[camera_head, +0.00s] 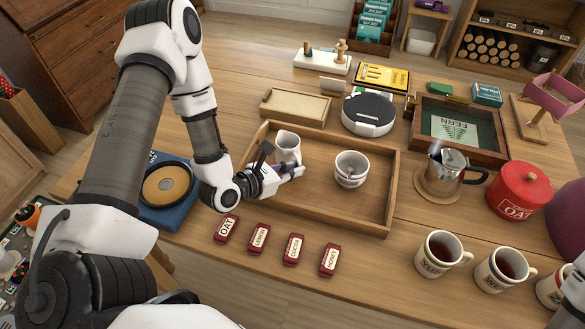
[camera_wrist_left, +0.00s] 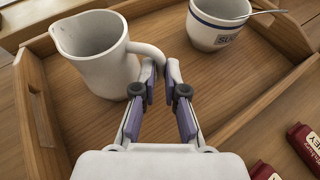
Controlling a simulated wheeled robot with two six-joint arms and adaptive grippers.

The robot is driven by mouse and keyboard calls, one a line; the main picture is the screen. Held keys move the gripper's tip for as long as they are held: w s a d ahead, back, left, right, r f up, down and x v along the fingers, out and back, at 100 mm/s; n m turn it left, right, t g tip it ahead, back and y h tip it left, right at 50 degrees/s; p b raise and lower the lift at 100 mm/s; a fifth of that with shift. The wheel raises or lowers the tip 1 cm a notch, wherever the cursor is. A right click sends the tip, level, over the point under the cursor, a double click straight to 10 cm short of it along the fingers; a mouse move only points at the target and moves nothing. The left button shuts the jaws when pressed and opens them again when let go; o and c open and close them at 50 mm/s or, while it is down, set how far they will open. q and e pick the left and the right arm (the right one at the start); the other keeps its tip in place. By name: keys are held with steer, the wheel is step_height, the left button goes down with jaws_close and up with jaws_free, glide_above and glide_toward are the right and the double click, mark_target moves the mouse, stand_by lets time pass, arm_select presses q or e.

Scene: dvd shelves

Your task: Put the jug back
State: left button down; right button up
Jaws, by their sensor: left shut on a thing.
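The white jug (camera_head: 287,147) is upright at the left end of the wooden tray (camera_head: 318,216); I cannot tell whether its base touches the tray floor. In the left wrist view the jug (camera_wrist_left: 95,58) is at the upper left, its handle running between my fingers. My left gripper (camera_head: 298,171) is shut on that handle; its fingers also show in the left wrist view (camera_wrist_left: 159,80). A white sugar bowl (camera_head: 350,169) with a dark band stands in the tray, right of the jug; a spoon (camera_wrist_left: 268,12) sticks out of it. My right gripper is not in view.
Several small red labelled boxes (camera_head: 292,250) lie in front of the tray. A steel pot (camera_head: 450,172), a red canister (camera_head: 519,190) and filled mugs (camera_head: 438,252) stand to the right. A blue box with a round disc (camera_head: 164,187) is at the left.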

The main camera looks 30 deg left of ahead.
arm_select(q)
steer(key=shift+f, duration=0.15)
steer(key=c, duration=1.2)
jaws_free()
steer(key=shift+r, duration=0.2)
steer(key=p+v, duration=0.1)
steer(key=v, duration=0.6)
steer(key=shift+a, duration=0.1)
steer(key=p+v, duration=0.3)
steer(key=v, duration=0.2)
steer(key=shift+s, duration=0.1)
